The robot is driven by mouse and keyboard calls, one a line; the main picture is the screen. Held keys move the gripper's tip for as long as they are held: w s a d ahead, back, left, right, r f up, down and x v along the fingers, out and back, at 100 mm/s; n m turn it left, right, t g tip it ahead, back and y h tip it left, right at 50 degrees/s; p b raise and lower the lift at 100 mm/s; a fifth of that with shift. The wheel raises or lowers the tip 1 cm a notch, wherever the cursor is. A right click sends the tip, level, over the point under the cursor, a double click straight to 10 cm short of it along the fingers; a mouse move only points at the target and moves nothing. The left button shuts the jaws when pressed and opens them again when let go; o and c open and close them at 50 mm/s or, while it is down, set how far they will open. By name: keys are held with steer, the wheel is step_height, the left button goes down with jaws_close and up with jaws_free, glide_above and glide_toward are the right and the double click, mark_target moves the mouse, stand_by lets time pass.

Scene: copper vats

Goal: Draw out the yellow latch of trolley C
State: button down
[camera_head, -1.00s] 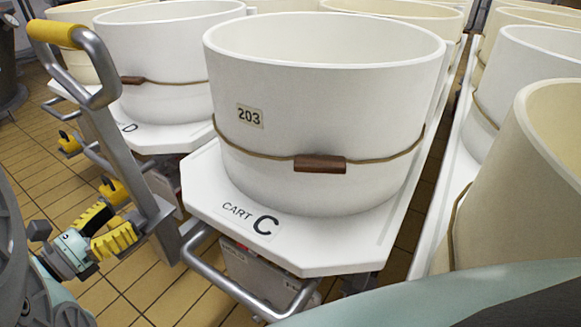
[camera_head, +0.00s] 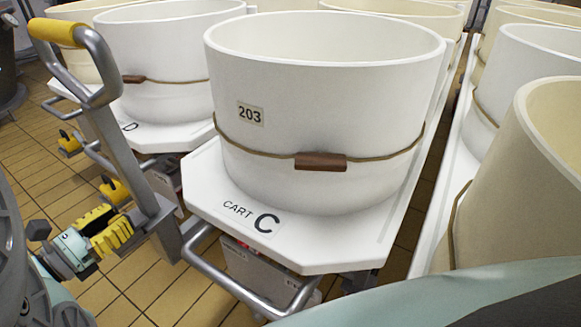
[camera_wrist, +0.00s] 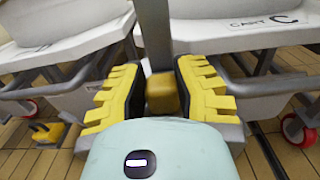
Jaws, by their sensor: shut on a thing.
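Trolley C (camera_head: 310,258) is a white cart marked "CART C", carrying a large white vat (camera_head: 320,120) labelled 203. It also shows at the upper right of the wrist view (camera_wrist: 240,38). The yellow latch (camera_wrist: 162,95) is a small block beside the grey upright post, between my fingers in the wrist view. My gripper (camera_head: 116,224) has yellow ribbed fingers and is low at the left in the head view, near the post. In the wrist view my gripper (camera_wrist: 163,88) is shut on the latch. The fingers hide the latch in the head view.
A grey post with a yellow-gripped handle (camera_head: 56,32) rises left of trolley C. Trolley D (camera_head: 150,137) with its vat stands behind on the left. More vats crowd the right side. Bare tiled floor (camera_head: 130,300) lies below my gripper.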

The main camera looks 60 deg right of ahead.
steer(key=shift+f, duration=0.1)
steer(key=a+b, duration=0.1)
steer(key=b, duration=0.1)
steer(key=shift+f+b, duration=0.15)
steer(key=shift+b, duration=0.15)
steer(key=shift+a+r+b, duration=0.3)
steer(key=shift+a+b, duration=0.1)
steer(key=shift+a, duration=0.15)
steer(key=c, duration=0.7)
jaws_free()
steer(key=shift+o, duration=0.2)
steer(key=shift+a, duration=0.1)
steer(key=a, duration=0.7)
steer(key=shift+s+a, duration=0.15)
steer(key=shift+a, duration=0.1)
